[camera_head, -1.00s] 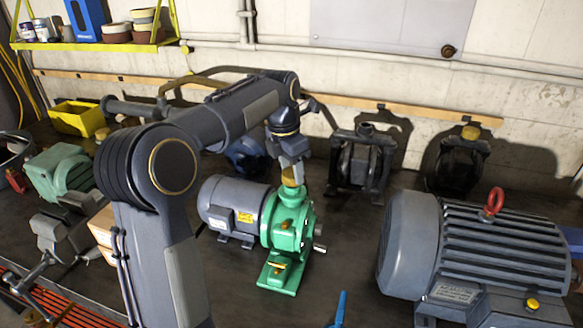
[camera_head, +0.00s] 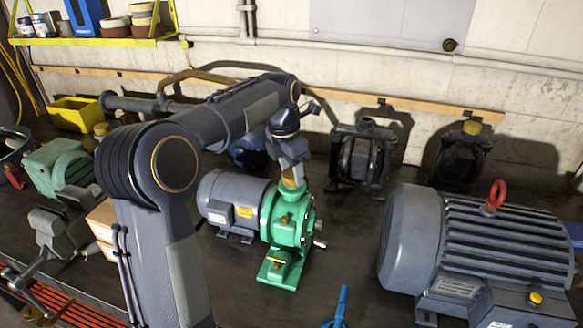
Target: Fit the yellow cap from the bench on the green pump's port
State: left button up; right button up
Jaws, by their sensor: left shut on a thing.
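The green pump (camera_head: 287,232) stands upright on the bench, joined to a grey motor (camera_head: 232,195) on its left. My left gripper (camera_head: 293,177) points down over the pump's top port and is shut on the yellow cap (camera_head: 291,184). The cap is at the top of the port. Whether it is seated or just above cannot be told at this size. The fingers partly hide the cap. My right gripper is not in view.
A large grey motor (camera_head: 470,245) with a red lifting ring (camera_head: 496,195) stands at the right. Two dark pumps (camera_head: 361,160) (camera_head: 460,157) stand along the wall. A vise (camera_head: 50,225) and green machine (camera_head: 60,165) are at the left. A blue tool (camera_head: 341,305) lies in front.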

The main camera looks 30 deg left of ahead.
pick_arm(q)
jog(key=shift+f, duration=0.6)
jog(key=o, duration=1)
jog(key=shift+r, duration=0.15)
notch_tip(320, 180, up, 6)
jog(key=p, duration=0.6)
